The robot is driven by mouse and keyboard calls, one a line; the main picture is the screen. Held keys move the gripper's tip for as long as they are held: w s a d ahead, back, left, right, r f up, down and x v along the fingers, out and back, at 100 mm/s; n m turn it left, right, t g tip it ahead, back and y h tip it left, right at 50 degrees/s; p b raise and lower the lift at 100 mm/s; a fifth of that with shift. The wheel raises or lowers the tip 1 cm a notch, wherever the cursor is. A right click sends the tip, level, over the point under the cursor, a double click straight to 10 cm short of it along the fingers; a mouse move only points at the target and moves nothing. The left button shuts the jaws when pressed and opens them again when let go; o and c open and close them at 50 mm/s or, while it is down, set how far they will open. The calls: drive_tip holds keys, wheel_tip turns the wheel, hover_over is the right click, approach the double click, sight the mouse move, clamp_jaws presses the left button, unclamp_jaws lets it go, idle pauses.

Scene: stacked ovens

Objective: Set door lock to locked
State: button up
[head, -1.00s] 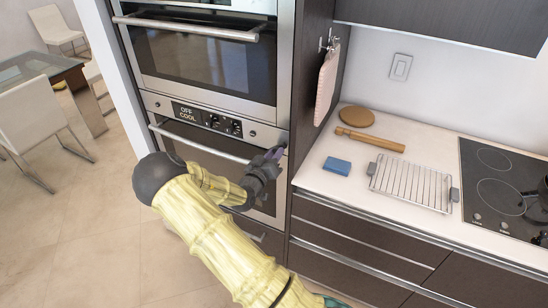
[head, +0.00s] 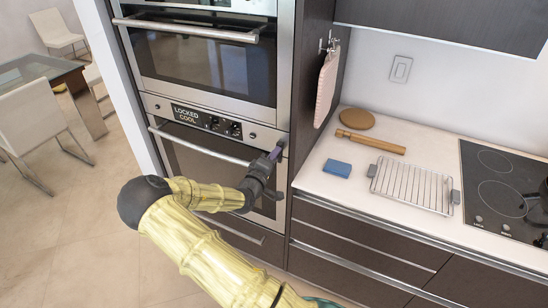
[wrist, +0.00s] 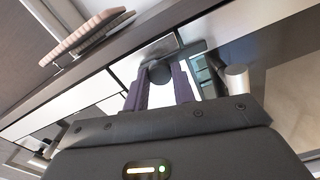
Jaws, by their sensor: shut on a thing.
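The lower oven's display (head: 203,119) reads "LOCKED COOL" in the head view. The lower oven door (head: 195,166) is closed. My gripper (head: 274,154) is at the upper right corner of that door, just below the control panel. In the wrist view its purple fingers (wrist: 160,82) are shut on a dark round door lock knob (wrist: 158,71), with one finger on each side. A dark lever-like part extends from the knob towards the upper right. In the head view my fingers hide most of the lock.
The upper oven (head: 205,62) is closed above. The lower oven's bar handle (head: 205,143) lies left of my gripper. A pink mitt (head: 326,86) hangs on the cabinet side. The counter holds a rolling pin (head: 371,141), blue sponge (head: 337,168) and wire rack (head: 412,184).

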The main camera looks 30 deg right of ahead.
idle(0.3)
drive_tip(key=o, duration=1)
drive_tip(key=shift+a, duration=0.1)
drive_tip(key=b+v, duration=0.3)
drive_tip(key=v, duration=1.4)
drive_tip(key=shift+s+a, duration=0.1)
drive_tip(key=shift+f, duration=0.1)
